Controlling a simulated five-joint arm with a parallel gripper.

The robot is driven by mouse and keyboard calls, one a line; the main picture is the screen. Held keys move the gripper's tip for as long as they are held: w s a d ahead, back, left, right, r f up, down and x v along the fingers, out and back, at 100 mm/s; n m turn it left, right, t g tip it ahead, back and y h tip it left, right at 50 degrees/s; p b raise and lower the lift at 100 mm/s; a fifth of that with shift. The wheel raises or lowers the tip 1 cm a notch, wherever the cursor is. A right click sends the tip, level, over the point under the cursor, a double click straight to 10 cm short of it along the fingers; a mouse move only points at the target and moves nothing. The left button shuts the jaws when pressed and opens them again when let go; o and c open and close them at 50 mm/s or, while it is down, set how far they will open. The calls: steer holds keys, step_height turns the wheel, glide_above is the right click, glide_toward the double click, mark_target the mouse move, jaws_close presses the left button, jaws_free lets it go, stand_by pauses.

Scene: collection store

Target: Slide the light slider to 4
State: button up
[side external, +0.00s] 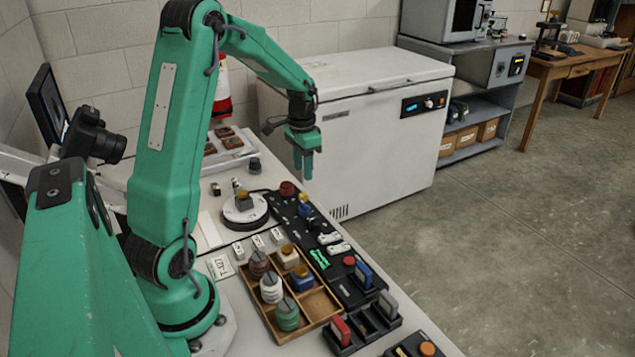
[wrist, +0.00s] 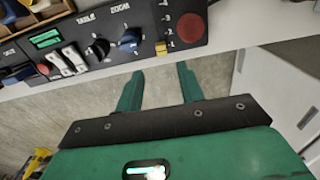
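The black control panel (wrist: 140,30) runs across the top of the wrist view and lies on the bench in the side view (side external: 318,238). The light slider's yellow knob (wrist: 161,48) sits at the panel edge nearest my fingers, by the low end of a small printed number scale; the digits are hard to read. The yellow knob is small in the side view (side external: 303,198). My gripper (wrist: 160,84) is open and empty, its fingers apart and touching nothing. In the side view my gripper (side external: 303,172) hangs above the bench, near the panel's far end.
A red dome (wrist: 193,27) is right of the slider; blue (wrist: 130,40) and black (wrist: 98,49) knobs are left. A white chest freezer (side external: 375,135) is behind.

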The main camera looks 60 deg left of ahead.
mark_target(303, 194)
steer(key=shift+a+f, duration=0.2)
steer(key=shift+f, duration=0.1)
steer(key=shift+f, duration=3.8)
jaws_close()
